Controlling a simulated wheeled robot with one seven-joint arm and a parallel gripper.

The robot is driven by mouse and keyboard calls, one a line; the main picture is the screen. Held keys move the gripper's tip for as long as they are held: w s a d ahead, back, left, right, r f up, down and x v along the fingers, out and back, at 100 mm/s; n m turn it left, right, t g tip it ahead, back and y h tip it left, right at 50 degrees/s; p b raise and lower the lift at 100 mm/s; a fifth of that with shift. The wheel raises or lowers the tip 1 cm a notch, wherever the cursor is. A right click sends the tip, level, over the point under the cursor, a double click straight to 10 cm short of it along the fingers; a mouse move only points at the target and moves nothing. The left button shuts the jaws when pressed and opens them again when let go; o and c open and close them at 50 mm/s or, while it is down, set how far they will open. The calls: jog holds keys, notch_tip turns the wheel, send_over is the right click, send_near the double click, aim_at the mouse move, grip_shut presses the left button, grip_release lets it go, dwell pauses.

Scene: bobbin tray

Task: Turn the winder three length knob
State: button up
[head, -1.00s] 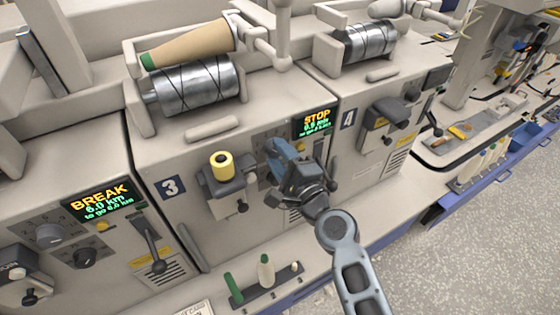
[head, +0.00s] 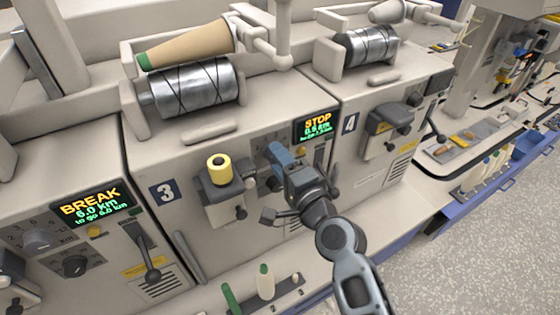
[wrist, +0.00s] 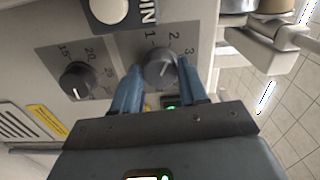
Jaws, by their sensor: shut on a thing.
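Winder three carries the plate "3" (head: 167,191) and a display (head: 317,125) that reads STOP with about 0.5 km. My gripper (head: 275,160) is at its front panel, right of the yellow bobbin. In the wrist view, the blue fingers of my gripper (wrist: 160,78) stand on both sides of a dark round knob (wrist: 160,69) and are shut on it. Numbers 1, 2 and 3 are printed around this knob. Its pointer is hard to read. A second knob (wrist: 79,81) with a scale of 15, 20 and 25 lies to the left, clear of the fingers.
A yellow bobbin (head: 219,168) stands on a dark holder left of my gripper. A lever (head: 333,180) is close on the right. A rail (head: 275,294) with green and cream bobbins lies below. Winder four (head: 349,124) is to the right.

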jog(key=shift+f, duration=0.1)
jog(key=o, duration=1.1)
jog(key=shift+c, duration=0.2)
jog(key=v, duration=0.8)
jog(key=shift+b, duration=0.4)
